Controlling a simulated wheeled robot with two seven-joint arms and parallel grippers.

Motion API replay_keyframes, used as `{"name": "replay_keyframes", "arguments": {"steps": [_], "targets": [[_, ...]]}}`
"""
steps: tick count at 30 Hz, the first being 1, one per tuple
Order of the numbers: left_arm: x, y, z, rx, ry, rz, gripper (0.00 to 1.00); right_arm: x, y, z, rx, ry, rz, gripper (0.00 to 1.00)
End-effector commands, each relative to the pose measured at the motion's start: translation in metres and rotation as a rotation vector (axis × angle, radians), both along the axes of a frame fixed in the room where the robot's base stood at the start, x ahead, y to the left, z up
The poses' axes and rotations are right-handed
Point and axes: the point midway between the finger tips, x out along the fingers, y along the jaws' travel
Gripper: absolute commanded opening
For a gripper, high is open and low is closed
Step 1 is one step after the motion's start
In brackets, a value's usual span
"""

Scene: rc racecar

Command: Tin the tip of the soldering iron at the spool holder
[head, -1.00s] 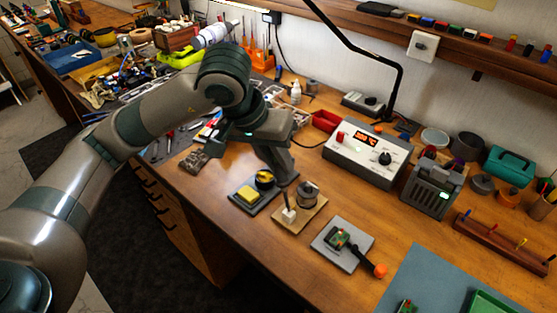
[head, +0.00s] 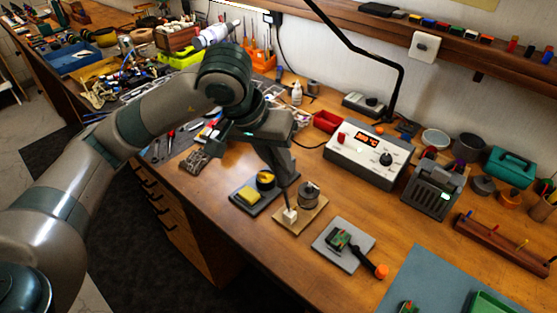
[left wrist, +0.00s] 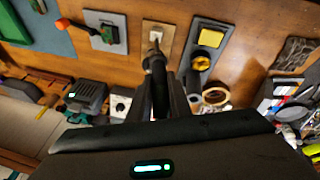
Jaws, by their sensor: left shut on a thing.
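My left gripper (head: 286,178) points down over the bench, beside the spool holder. It is shut on the soldering iron (head: 286,196), whose thin dark lower end comes down at the small pale block on the holder. I cannot tell whether the tip touches it. The spool holder (head: 316,215) is a wooden board with a grey spool (head: 309,194) and the pale block. In the left wrist view the gripper (left wrist: 158,68) reaches over the holder board (left wrist: 165,30), and the iron's grip is mostly hidden. My right gripper is out of view.
A dark tray with a yellow sponge (head: 248,196) and a round brass-coloured cleaner (head: 265,180) is just left of the holder. A grey mat (head: 330,254) with a circuit board lies right of it. The soldering station (head: 366,157) stands behind.

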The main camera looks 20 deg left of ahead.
Motion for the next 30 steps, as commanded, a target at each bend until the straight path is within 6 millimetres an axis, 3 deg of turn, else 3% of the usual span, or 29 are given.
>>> {"name": "replay_keyframes", "arguments": {"steps": [30], "targets": [[0.0, 0.0, -0.008, 0.0, 0.0, 0.0, 0.0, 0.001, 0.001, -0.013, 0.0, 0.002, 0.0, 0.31]]}}
